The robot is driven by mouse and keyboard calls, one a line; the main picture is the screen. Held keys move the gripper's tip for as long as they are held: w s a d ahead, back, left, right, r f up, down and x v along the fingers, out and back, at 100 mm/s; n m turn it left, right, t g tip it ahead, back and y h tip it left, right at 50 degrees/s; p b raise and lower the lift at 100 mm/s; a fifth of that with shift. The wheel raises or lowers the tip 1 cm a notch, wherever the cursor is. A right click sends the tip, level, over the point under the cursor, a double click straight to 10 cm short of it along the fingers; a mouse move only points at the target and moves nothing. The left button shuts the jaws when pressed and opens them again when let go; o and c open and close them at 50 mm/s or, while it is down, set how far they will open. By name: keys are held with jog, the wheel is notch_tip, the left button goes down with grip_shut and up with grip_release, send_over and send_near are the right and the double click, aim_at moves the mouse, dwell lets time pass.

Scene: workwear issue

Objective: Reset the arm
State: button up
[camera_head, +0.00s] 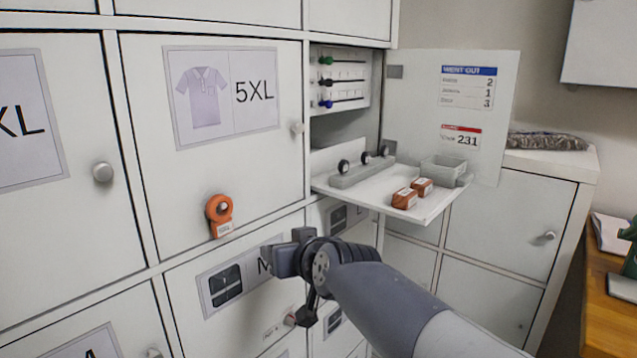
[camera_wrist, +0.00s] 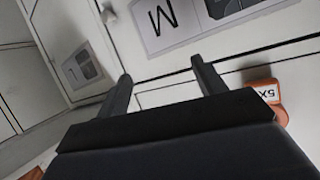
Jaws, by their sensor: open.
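My gripper (camera_head: 290,258) is in front of the locker door marked M (camera_head: 235,288), below the shelf of the open compartment. Its two fingers (camera_wrist: 162,80) stand apart in the wrist view with nothing between them. The M label (camera_wrist: 165,22) shows beyond the fingers. My arm reaches up from the lower right in the head view. Whether the fingertips touch the door cannot be told.
An orange tag (camera_head: 219,214) is on the 5XL door (camera_head: 270,190); it shows in the wrist view (camera_wrist: 270,92). Round knobs stick out from the doors.

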jog(key=w+d+f+m+g+h+p, duration=0.1)
jog(key=w+d+f+g+h+p, duration=0.2)
jog(key=f, duration=0.5)
jog(key=d+g+p, duration=0.1)
jog(key=d, duration=0.1)
jog(key=shift+d+f+p, duration=0.25)
jog(key=shift+d+p, duration=0.1)
jog(key=shift+d, duration=0.05)
jog(key=shift+d, duration=0.1)
